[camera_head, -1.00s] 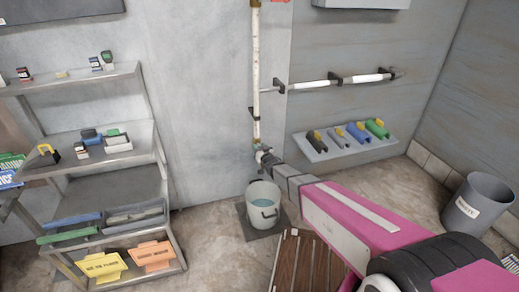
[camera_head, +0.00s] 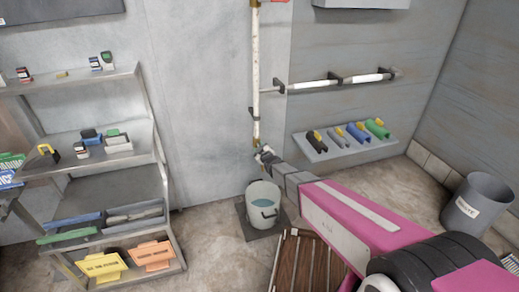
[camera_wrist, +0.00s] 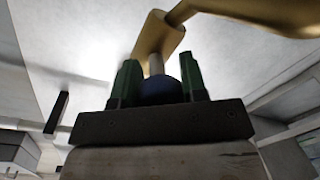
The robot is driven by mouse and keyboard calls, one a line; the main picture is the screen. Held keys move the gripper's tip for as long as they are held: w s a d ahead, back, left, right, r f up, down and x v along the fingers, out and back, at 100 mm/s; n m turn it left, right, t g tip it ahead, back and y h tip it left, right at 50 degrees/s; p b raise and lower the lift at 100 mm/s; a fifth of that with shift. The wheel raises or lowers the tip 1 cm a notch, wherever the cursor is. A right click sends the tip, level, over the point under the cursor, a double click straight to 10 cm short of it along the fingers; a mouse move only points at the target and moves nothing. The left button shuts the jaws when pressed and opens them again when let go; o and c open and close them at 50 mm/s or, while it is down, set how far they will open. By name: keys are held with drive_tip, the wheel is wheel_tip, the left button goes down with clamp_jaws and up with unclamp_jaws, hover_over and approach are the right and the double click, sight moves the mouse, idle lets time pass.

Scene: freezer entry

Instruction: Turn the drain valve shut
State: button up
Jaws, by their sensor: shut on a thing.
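The drain valve (camera_wrist: 158,36) is a brass body with a spout-like arm, close up in the wrist view. Its blue handle (camera_wrist: 162,90) sits on a grey stem between the two green fingers of my gripper (camera_wrist: 160,72). My gripper is shut on the handle. In the head view my gripper (camera_head: 262,153) is at the foot of the white vertical pipe (camera_head: 256,75) and covers most of the valve. Whether the valve is open or shut cannot be told.
A grey bucket (camera_head: 254,221) with water in it stands under the pipe. A shelf with pipe pieces (camera_head: 326,155) is at the right, with a grey bin (camera_head: 470,217) beyond. A metal rack (camera_head: 150,148) stands at the left. A slatted wooden piece (camera_head: 303,262) lies on the floor.

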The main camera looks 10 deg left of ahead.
drive_tip(key=n, duration=0.4)
drive_tip(key=shift+s+f, duration=0.1)
drive_tip(key=shift+n+h, duration=0.4)
drive_tip(key=shift+n, duration=1.4)
drive_tip(key=o, duration=0.9)
drive_tip(key=shift+d, duration=0.1)
drive_tip(key=v, duration=1)
drive_tip(key=shift+s, duration=0.4)
drive_tip(key=shift+d, duration=0.1)
